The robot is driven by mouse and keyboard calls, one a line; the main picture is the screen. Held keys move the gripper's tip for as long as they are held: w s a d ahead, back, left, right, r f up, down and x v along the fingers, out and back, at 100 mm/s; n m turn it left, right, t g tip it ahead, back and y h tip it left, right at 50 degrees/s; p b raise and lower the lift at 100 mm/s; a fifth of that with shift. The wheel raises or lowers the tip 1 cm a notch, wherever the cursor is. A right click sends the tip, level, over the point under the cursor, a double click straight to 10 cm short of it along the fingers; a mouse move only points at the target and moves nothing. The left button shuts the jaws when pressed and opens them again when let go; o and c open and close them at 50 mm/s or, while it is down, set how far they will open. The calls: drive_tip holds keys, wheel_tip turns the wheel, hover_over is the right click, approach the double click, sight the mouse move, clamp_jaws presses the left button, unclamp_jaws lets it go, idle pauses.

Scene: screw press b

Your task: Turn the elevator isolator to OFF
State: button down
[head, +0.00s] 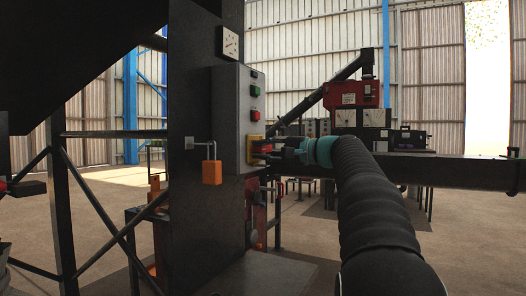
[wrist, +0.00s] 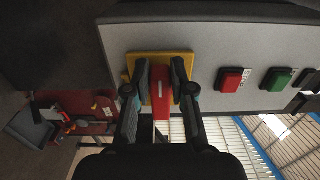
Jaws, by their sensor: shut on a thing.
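The elevator isolator is a red handle (wrist: 160,92) on a square yellow plate (wrist: 182,65), fixed to a grey control box. In the wrist view the handle points up and down the picture, across the line of the buttons. My gripper (wrist: 162,80) is shut on the red handle, one finger on each side. In the head view the yellow plate (head: 252,150) is low on the box's right-hand face, and my gripper (head: 275,151) reaches it from the right. The fingers partly hide the handle there, and I cannot read any position marks.
The grey box (head: 228,115) carries a red button (wrist: 231,80) and a green button (wrist: 277,79) beside the isolator. An orange padlock (head: 211,172) hangs on the dark column left of the box. A red machine (head: 352,94) stands on a bench behind my arm.

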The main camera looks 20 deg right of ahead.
drive_tip(key=c, duration=1)
unclamp_jaws()
drive_tip(key=shift+s+d, duration=0.1)
drive_tip(key=v, duration=1.1)
drive_tip(key=shift+s+d, duration=0.25)
drive_tip(key=shift+s, duration=0.05)
